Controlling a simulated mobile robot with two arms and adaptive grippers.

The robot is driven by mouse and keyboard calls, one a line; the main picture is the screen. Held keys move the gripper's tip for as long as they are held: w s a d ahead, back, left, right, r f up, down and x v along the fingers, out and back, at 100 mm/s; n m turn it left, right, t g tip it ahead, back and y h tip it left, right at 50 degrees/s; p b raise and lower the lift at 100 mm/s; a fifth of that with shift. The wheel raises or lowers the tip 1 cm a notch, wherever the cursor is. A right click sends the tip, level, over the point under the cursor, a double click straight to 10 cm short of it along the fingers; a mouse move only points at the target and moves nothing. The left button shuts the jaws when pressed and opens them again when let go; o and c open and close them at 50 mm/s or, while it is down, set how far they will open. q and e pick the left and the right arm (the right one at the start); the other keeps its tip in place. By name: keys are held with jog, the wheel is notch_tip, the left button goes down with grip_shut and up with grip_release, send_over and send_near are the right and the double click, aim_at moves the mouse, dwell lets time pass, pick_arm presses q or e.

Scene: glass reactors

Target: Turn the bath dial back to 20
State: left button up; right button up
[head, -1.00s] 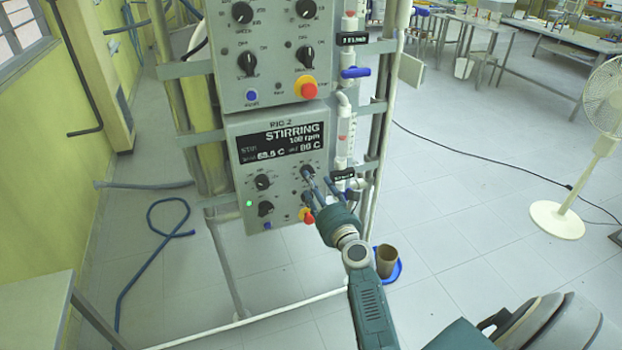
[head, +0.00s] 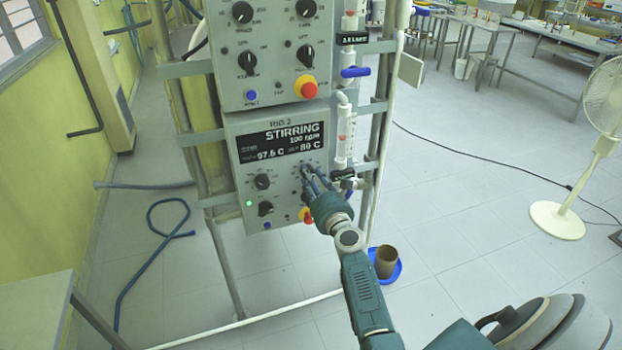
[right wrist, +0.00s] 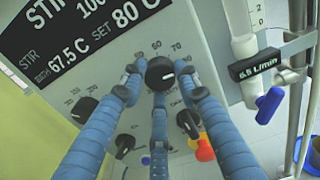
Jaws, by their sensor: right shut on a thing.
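The bath dial (right wrist: 160,73) is a round black knob with a white pointer line, on a printed scale on the grey RIG 2 panel (head: 240,170). My right gripper (right wrist: 159,80) is shut on it, with its blue fingers spread around the knob's sides and lower edge. In the head view my right gripper (head: 310,180) covers most of the dial. The panel display (right wrist: 85,35) reads STIRRING, bath 67.5 C and set 80 C. My left gripper is not in view.
Below the dial are another black knob (right wrist: 188,122) and a red stop button on a yellow base (right wrist: 203,147). A blue-handled valve (right wrist: 269,103) and its flow label stand close to the right. A second control box (head: 270,60) is above.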

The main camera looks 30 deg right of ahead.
jog(key=shift+f+n, duration=0.25)
jog(key=shift+n, duration=0.05)
jog(key=m, duration=2.6)
jog(key=shift+r+m, duration=0.3)
jog(key=shift+r, duration=0.1)
dwell(1.5)
jog(key=shift+a, duration=0.1)
dwell(0.4)
jog(key=o, duration=1.2)
jog(key=shift+c, duration=0.2)
